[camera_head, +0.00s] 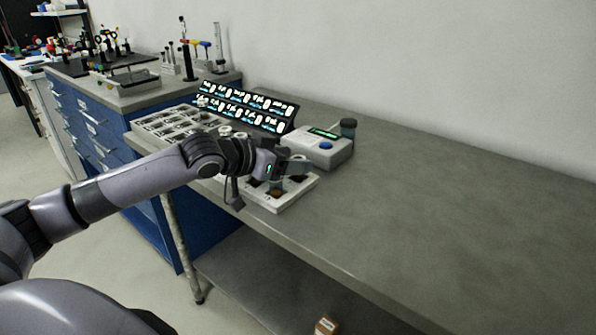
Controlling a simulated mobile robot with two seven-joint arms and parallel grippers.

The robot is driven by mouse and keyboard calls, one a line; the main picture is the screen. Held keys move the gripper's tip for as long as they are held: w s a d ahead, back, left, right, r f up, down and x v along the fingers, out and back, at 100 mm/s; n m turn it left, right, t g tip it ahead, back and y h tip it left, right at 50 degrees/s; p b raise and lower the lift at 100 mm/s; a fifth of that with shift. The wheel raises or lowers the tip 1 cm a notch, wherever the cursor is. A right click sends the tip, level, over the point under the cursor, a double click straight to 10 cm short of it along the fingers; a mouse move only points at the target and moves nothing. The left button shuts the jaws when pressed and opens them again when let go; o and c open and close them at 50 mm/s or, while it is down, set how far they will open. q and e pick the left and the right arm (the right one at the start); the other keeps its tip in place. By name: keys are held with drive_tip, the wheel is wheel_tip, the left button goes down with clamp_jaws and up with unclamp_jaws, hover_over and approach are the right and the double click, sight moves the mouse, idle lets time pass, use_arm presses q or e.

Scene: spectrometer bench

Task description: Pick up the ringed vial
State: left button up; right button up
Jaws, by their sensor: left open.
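My left gripper (292,167) is open over the right end of a white tray (281,205) near the bench's front edge. A small clear vial (299,165) with a pale top stands right at the fingers. It is partly hidden by them, and I cannot tell whether they touch it. Some dark-bottomed slots or vials show below the gripper. I cannot make out a ring on any vial at this size. My forearm hides part of the tray. My right gripper is out of view.
A black panel of lit displays (247,106) stands behind the tray. The grey bench (440,210) is clear to the right.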

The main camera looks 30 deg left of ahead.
use_arm(q)
drive_tip(key=c, duration=1.1)
drive_tip(key=shift+r, duration=0.1)
